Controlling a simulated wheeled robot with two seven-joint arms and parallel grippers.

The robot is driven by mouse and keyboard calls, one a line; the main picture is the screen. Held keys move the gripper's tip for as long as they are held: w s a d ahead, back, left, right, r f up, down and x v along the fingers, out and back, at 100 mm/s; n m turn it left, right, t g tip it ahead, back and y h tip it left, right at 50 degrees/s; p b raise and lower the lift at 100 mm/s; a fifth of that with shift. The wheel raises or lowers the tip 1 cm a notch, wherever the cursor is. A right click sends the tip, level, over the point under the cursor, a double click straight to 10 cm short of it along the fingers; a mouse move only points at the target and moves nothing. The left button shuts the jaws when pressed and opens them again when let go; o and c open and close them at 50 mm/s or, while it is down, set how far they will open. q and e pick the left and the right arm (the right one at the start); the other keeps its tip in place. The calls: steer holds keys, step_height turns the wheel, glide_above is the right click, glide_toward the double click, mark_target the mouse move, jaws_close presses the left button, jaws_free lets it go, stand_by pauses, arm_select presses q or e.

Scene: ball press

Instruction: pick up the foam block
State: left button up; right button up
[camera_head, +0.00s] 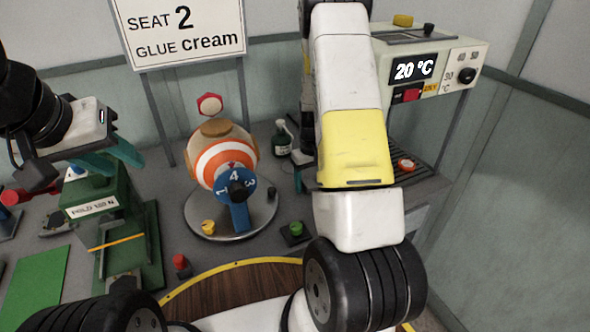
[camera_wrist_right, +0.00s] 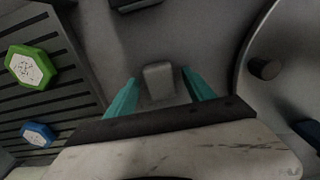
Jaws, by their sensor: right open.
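A pale grey block (camera_wrist_right: 160,84), which looks like the foam block, lies on the grey surface in the right wrist view. My right gripper (camera_wrist_right: 158,75) is open, with its teal fingers either side of the block and a gap to each. I cannot tell how far above it they are. In the head view my own right arm hides the block and most of this gripper. My left gripper (camera_head: 109,157) is at the left above the green press (camera_head: 120,228); its teal fingers look apart and empty.
A striped ball (camera_head: 226,160) sits on a round stand (camera_head: 262,212) with a blue numbered dial. A machine reading 20 °C (camera_head: 445,70) stands at right. The right wrist view shows green (camera_wrist_right: 30,66) and blue (camera_wrist_right: 37,134) hexagonal pieces on a slatted rack (camera_wrist_right: 68,85), and a round plate's edge at right.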

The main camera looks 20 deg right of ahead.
steer(key=shift+c, duration=0.2)
jaws_close()
